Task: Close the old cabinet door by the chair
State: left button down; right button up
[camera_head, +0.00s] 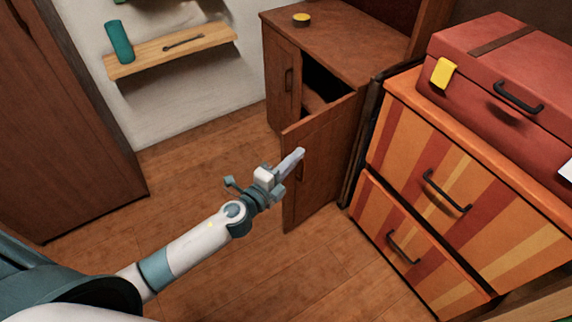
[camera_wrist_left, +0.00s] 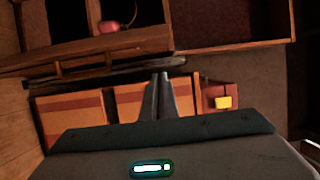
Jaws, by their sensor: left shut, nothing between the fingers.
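The brown wooden cabinet (camera_head: 335,40) stands against the back wall in the head view. Its left door (camera_head: 282,75) is shut. Its right door (camera_head: 318,165) stands open, swung out toward me, and the dark inside (camera_head: 322,80) shows above it. My left gripper (camera_head: 298,156) is shut and empty, and overlaps the open door's left part in the head view; I cannot tell whether it touches. Its closed fingers also show in the left wrist view (camera_wrist_left: 158,98). No chair is clearly visible. My right gripper is not in view.
An orange striped drawer unit (camera_head: 425,170) stands right of the door, with a red suitcase (camera_head: 500,75) on top. A dark narrow frame (camera_head: 362,140) is between cabinet and drawers. A tall brown wardrobe (camera_head: 65,110) is at left. The wooden floor (camera_head: 200,140) between is clear.

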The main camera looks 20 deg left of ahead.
aim_at(291, 143)
pick_arm(q)
jog(key=shift+w+a, duration=0.45)
jog(key=shift+w, duration=0.35)
jog(key=shift+w+a, duration=0.45)
jog(key=shift+w, duration=0.3)
jog(key=shift+w+a, duration=0.45)
jog(key=shift+w, duration=0.35)
jog(key=shift+a+b, duration=0.15)
jog(key=shift+b, duration=0.15)
